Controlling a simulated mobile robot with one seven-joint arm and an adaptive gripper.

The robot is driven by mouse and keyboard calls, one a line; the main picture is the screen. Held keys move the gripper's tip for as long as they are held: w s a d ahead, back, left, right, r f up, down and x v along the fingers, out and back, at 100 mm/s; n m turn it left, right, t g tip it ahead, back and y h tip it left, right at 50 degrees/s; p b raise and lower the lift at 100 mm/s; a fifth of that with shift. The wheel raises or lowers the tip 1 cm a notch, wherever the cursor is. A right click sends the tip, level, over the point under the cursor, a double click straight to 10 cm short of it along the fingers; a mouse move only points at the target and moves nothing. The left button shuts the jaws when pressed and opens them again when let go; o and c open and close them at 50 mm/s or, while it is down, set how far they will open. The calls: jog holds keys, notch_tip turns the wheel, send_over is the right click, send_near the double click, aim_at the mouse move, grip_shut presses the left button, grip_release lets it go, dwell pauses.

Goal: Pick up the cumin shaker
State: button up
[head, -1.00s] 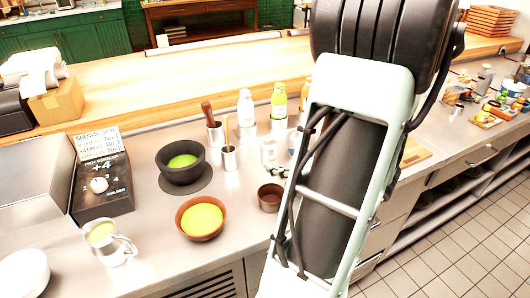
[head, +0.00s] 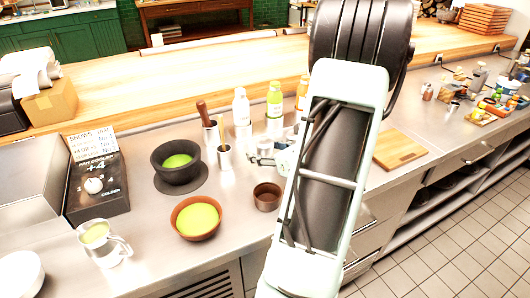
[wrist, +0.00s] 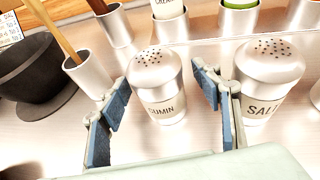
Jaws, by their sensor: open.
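The cumin shaker (wrist: 158,90) is a silver metal shaker with a perforated domed lid and a pale label reading CUMIN. In the wrist view it stands upright on the steel counter, beyond and between the fingers of my gripper (wrist: 160,115). My gripper is open, one blue-padded finger to the left of the shaker and one to its right. I cannot tell whether either finger touches it. A similar shaker labelled SALT (wrist: 267,80) stands to the right, close to the right finger. In the head view my arm hides most of the gripper.
A metal cup with a wooden stick (wrist: 88,75) and a dark mortar (wrist: 35,75) stand left of the gripper. Bottles (head: 274,105) in metal holders stand behind. A small brown cup (head: 267,196) and a bowl of green content (head: 196,217) sit nearer. A cutting board (head: 399,149) lies right.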

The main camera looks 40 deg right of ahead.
jog(key=shift+w, duration=0.1)
jog(key=c, duration=1.3)
jog(key=shift+r, duration=0.15)
